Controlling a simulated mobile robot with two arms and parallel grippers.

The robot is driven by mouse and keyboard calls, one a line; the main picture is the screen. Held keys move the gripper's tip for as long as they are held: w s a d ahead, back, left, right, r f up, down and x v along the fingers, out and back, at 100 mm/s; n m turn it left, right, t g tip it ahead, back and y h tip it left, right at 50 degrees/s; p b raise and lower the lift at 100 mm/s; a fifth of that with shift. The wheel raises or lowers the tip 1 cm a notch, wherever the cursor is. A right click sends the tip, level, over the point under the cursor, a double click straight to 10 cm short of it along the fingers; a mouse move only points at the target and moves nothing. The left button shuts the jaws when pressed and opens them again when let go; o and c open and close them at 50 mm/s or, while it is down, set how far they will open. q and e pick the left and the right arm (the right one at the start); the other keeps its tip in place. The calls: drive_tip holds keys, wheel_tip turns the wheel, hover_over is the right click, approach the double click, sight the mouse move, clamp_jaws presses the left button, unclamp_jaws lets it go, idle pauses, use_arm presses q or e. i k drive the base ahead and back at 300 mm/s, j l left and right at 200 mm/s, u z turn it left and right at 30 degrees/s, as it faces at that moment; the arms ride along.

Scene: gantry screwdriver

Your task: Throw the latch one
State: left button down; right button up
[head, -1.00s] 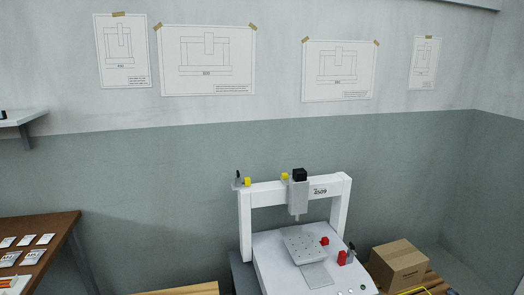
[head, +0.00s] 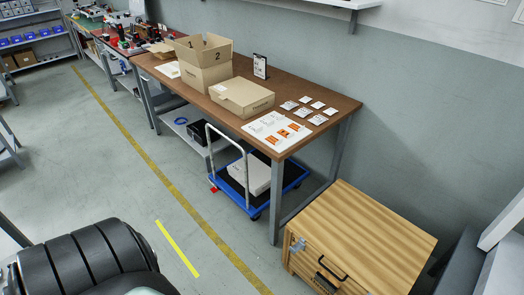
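A wooden chest (head: 365,235) stands on the floor at the lower right in the head view. A small grey metal latch (head: 297,244) is on its front face, near the upper left corner. It is too small to tell whether the latch is open or closed. A black handle (head: 332,267) is on the same face, right of the latch. Neither of my grippers shows. A black ribbed part of my own body fills the lower left corner.
A brown workbench (head: 345,102) with cardboard boxes (head: 242,96) and small packets stands behind the chest. A blue trolley (head: 287,174) is under it. Part of the white gantry (head: 503,222) shows at the right edge. Floor left of the chest is clear, with yellow lines.

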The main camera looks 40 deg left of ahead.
sight(297, 247)
drive_tip(key=u, duration=0.95)
